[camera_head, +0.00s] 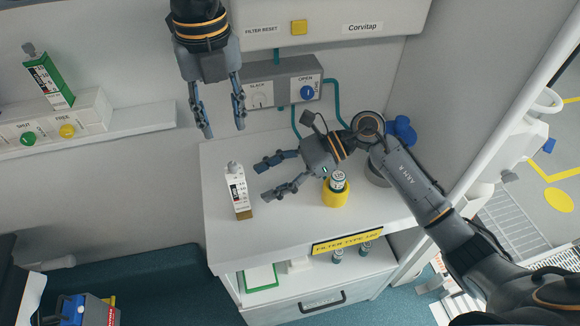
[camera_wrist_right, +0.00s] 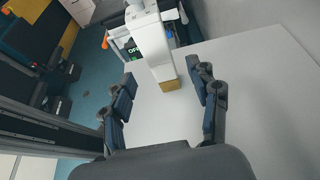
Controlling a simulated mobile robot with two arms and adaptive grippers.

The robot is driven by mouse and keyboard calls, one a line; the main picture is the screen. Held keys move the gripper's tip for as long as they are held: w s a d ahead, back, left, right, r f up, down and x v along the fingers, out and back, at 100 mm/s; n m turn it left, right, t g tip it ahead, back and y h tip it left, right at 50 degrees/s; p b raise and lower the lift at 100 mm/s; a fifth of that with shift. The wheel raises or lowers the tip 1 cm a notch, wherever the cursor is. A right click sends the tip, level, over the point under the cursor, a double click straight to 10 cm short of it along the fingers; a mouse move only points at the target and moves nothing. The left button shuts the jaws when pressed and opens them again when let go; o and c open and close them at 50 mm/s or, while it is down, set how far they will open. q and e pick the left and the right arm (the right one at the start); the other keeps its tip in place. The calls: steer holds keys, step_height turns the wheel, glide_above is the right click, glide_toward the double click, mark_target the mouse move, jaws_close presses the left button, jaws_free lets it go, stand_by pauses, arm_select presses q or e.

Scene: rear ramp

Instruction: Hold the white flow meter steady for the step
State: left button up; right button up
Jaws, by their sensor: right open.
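The white flow meter (camera_head: 238,192) stands upright on the white cabinet top, with a scale on its face and a tan base. In the right wrist view the flow meter (camera_wrist_right: 150,47) rises beyond and between my fingertips. My right gripper (camera_head: 263,179) is open to the right of the flow meter, its fingers pointing at it and apart from it. In the right wrist view my right gripper (camera_wrist_right: 166,80) shows a gap between both fingers. My left gripper (camera_head: 222,118) hangs open and empty above the cabinet's back left, fingers pointing down.
A yellow holder (camera_head: 335,196) with a small canister stands just below my right gripper. A green flow meter (camera_head: 50,82) stands on the left wall shelf. A grey control box (camera_head: 270,88) is on the back wall. The cabinet top (camera_head: 285,222) is bare in front.

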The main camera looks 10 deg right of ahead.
mark_target(239, 194)
steer(key=x, duration=0.7)
steer(key=shift+a, duration=0.25)
steer(key=shift+c, duration=0.3)
